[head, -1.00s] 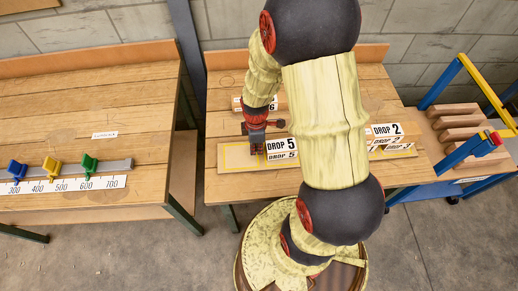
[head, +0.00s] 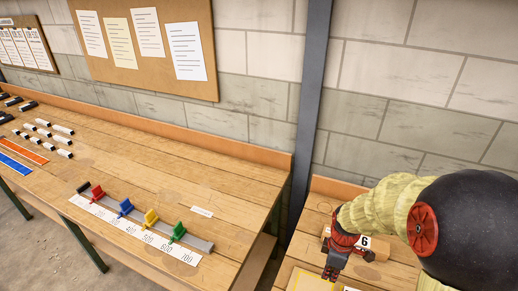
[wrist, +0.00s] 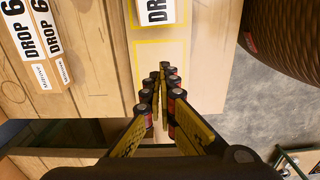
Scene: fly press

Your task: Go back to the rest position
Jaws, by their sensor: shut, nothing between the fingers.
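My gripper (head: 332,272) hangs low over the right-hand bench in the head view, at the picture's bottom edge. In the wrist view its two fingers (wrist: 164,72) run together to closed tips, with nothing between them. Below the tips is a pale board (wrist: 160,52) with yellow outlines. My arm enters from the right in the head view and covers part of that bench.
A block lettered DRO (wrist: 155,12) stands on the board just beyond the fingertips. A DROP 6 block (wrist: 32,35) lies to the left. The left bench (head: 130,150) carries a scale with coloured stops (head: 150,218). A dark post (head: 308,110) stands between the benches.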

